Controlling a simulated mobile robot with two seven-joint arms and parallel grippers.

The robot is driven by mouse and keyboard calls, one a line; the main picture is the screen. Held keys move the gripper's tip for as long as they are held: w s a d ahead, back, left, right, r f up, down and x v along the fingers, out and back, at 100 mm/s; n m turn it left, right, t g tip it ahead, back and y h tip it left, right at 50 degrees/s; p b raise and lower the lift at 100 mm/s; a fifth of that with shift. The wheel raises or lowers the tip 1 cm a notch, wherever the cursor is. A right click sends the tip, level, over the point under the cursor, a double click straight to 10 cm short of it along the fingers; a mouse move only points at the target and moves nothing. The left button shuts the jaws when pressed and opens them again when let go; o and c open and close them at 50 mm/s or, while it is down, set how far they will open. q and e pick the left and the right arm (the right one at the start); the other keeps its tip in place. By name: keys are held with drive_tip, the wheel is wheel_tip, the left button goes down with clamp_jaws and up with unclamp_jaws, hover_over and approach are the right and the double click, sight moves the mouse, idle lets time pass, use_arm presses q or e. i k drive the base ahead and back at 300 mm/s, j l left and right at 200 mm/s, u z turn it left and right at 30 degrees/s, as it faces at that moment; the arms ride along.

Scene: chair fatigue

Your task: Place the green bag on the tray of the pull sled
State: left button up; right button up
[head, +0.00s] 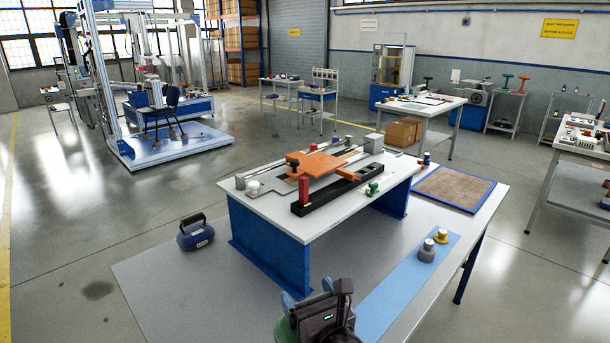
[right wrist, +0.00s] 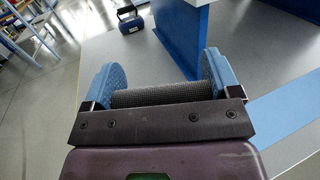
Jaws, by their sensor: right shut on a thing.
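My right gripper (head: 308,294) is at the bottom of the head view, over the near part of the grey table. In the right wrist view its blue finger pads are shut on the two ends of a dark ribbed handle (right wrist: 162,98). Below it in the head view a bit of the green bag (head: 286,331) shows; the gripper and the picture edge hide the rest. An orange plate (head: 322,162), seemingly the sled's tray, lies on the white-topped bench beyond, clear of the gripper. My left gripper is not in view.
A blue bag (head: 196,236) with a black handle stands at the table's left. The white bench (head: 268,205) has blue side panels and a black rail (head: 330,192) in front of the plate. Small weights (head: 427,252) stand on a light-blue strip at right.

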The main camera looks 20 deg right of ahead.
sight(318, 162)
drive_tip(key=l+u, duration=0.15)
drive_tip(key=u, duration=0.15)
drive_tip(key=l+u, duration=0.1)
drive_tip(key=u, duration=0.15)
drive_tip(key=k+l+u, duration=0.15)
drive_tip(key=l+u, duration=0.15)
drive_tip(key=l, duration=0.15)
drive_tip(key=k+l, duration=0.2)
drive_tip(key=l, duration=0.2)
drive_tip(key=k+l+u, duration=0.15)
drive_tip(key=l, duration=0.25)
drive_tip(key=k+l, duration=0.2)
drive_tip(key=l, duration=0.2)
drive_tip(key=k+l+u, duration=0.1)
drive_tip(key=k+l, duration=0.15)
drive_tip(key=l, duration=0.15)
